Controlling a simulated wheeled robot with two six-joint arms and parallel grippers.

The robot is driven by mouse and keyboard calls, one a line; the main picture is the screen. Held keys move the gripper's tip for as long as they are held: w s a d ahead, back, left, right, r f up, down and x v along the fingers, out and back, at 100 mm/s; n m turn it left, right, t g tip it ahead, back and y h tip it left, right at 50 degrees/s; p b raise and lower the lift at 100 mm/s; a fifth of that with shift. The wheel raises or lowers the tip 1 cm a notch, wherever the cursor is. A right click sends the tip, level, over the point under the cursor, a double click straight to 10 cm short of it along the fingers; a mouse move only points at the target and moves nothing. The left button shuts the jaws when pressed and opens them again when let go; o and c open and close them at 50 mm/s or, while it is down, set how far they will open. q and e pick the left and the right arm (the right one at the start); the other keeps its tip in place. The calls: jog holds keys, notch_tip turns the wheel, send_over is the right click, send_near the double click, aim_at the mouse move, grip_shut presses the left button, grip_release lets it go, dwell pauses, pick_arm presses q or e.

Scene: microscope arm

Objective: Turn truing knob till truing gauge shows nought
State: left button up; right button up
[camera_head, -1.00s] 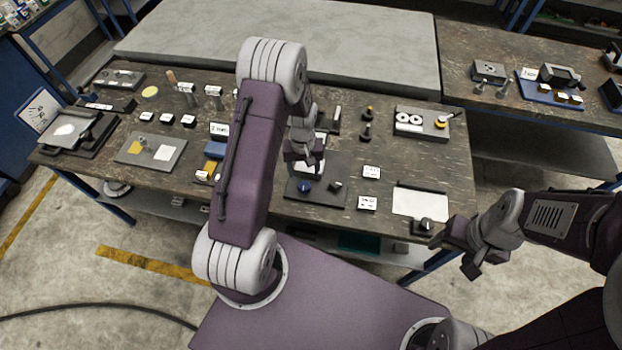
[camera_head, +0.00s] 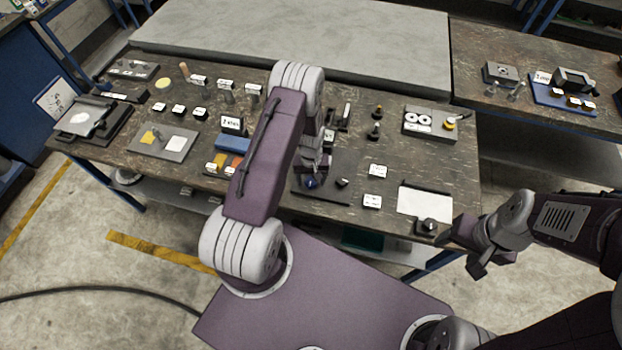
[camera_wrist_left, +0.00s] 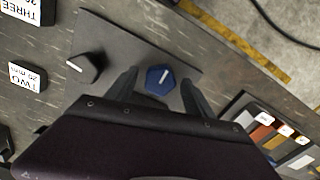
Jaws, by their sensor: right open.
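A blue six-sided knob with a white line (camera_wrist_left: 160,78) sits on a dark plate (camera_wrist_left: 128,42); it also shows in the head view (camera_head: 311,182). Beside it on the plate is a black knob with a white line (camera_wrist_left: 88,67). My left gripper (camera_wrist_left: 162,90) is open, its two fingers on either side of the blue knob with gaps visible. In the head view my left gripper (camera_head: 312,168) is over the plate. No gauge reading can be made out; my left arm covers part of that area. My right gripper (camera_head: 458,254) is open and empty off the table's front right.
White cards marked TWO (camera_wrist_left: 27,77) and THREE (camera_wrist_left: 30,12) lie beside the plate. A tray of coloured pieces (camera_wrist_left: 270,130) is on the other side. A white sheet on a board (camera_head: 424,202) lies right of the cards.

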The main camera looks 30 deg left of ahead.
pick_arm(q)
grip_shut()
jog(key=m+b, duration=0.1)
jog(key=m, duration=0.2)
jog(key=shift+f+m+b, duration=0.1)
jog(key=shift+m+b, duration=0.3)
jog(key=m+b, duration=0.1)
jog(key=m, duration=0.4)
jog(key=shift+b, duration=0.3)
jog(key=m+b, duration=0.1)
jog(key=m, duration=0.4)
jog(key=m+b, duration=0.1)
jog(key=m, duration=0.3)
jog(key=shift+m, duration=0.6)
